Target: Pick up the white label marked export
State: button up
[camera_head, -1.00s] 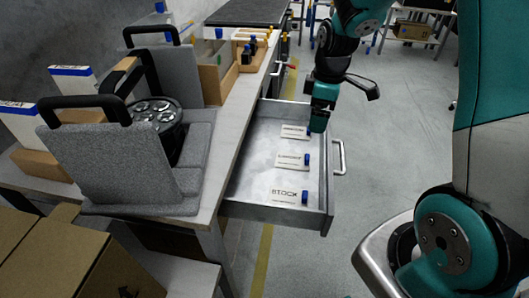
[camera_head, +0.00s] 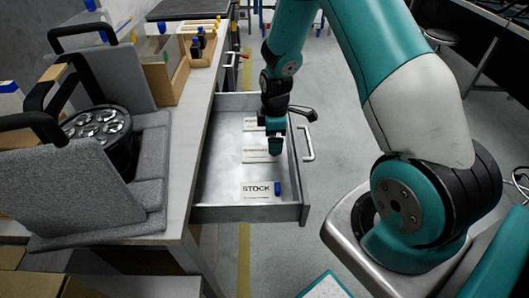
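Three white labels lie in a row in an open grey drawer (camera_head: 225,170). The nearest label (camera_head: 256,192) reads STOCK and has a blue tab at its right end. The print on the middle label (camera_head: 253,155) and the far label (camera_head: 250,124) is too small to read, so I cannot tell which is marked export. My gripper (camera_head: 275,146) points down over the drawer, at the right end of the middle label, and hides its tab area. I cannot tell whether it touches the label or whether its fingers are apart.
The drawer's front wall and handle (camera_head: 308,142) stand to the right of the labels. A bench (camera_head: 188,150) runs along the left, with a round black par can (camera_head: 105,130) in a grey padded case (camera_head: 85,190). Bare floor lies right of the drawer.

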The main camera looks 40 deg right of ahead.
aim_at(259, 151)
notch_tip(259, 151, down, 5)
jog(key=shift+a+f, duration=0.1)
jog(key=shift+a, duration=0.05)
jog(key=c, duration=0.8)
jog(key=shift+c, duration=0.3)
jog(key=shift+r, duration=0.25)
